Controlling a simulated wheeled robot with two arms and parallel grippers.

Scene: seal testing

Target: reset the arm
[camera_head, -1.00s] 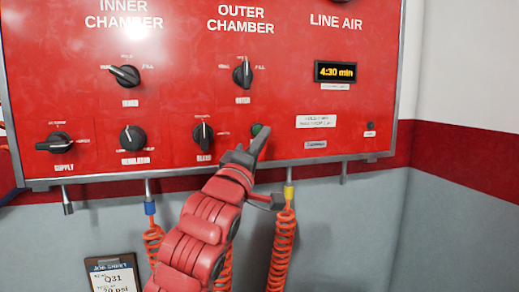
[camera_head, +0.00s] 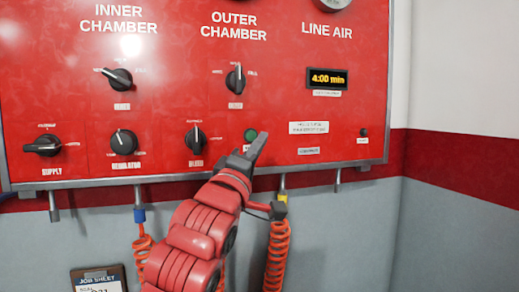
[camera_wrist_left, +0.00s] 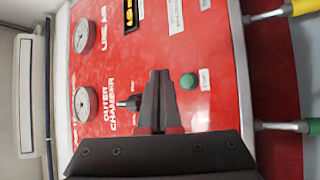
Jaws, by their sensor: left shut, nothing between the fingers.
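My left arm is red and comes up from the bottom of the head view. Its dark left gripper (camera_head: 258,140) is shut and empty in front of the lower part of the red test panel (camera_head: 75,100). A green button (camera_head: 250,135) shows just left of the fingertips. In the left wrist view the shut fingers (camera_wrist_left: 159,75) point at the panel, with the green button (camera_wrist_left: 188,81) to their right and apart from them. My right gripper is not in view.
Several black knobs, including the outer chamber knob (camera_head: 235,78), stand out from the panel. Coiled orange hoses (camera_head: 277,255) hang below, and a job sheet clipboard (camera_head: 99,279) is at lower left. Grey wall (camera_head: 440,230) is clear at right.

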